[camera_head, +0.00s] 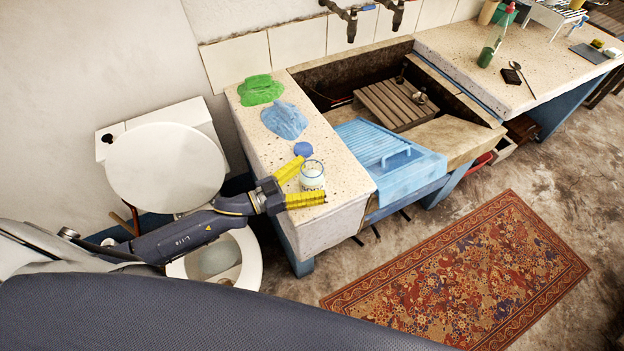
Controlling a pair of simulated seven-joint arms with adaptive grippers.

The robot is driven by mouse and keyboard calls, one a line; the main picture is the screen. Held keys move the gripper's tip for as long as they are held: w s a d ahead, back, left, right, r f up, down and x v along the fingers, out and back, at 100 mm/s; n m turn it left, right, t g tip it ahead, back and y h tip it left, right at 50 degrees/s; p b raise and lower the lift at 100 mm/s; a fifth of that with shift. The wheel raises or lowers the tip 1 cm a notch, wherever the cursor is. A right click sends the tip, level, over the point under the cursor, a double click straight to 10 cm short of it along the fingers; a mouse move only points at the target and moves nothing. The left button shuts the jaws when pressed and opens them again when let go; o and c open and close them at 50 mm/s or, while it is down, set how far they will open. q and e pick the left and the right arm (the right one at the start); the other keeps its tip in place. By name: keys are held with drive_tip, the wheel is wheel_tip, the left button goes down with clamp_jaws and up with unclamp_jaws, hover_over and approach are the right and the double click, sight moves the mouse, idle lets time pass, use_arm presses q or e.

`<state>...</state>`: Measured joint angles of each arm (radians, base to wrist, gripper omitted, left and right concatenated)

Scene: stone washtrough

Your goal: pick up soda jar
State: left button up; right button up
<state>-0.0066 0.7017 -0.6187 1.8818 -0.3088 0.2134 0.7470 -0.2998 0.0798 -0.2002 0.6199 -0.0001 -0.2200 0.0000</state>
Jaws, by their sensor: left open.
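The soda jar (312,171) is a small clear glass jar with white contents and dark lettering. It stands upright on the near left end of the speckled stone washtrough (338,217). A round blue lid (303,149) is just behind it and looks apart from the jar. My left gripper (312,178) comes in from the left with its yellow fingers spread open. One finger is on the far left side of the jar and the other on the near side. I cannot tell whether either finger touches the glass. My right gripper does not show.
A green cloth (260,90) and a blue cloth (285,120) lie behind the jar. A blue washboard (385,148) and a wooden slatted board (396,104) are at the basin. A green bottle (492,45) stands on the right counter. A toilet (168,166) is at left.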

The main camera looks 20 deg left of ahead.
use_arm(q)
drive_tip(key=shift+w+d, duration=0.15)
drive_tip(key=shift+c, duration=0.2)
drive_tip(key=c, duration=1.5)
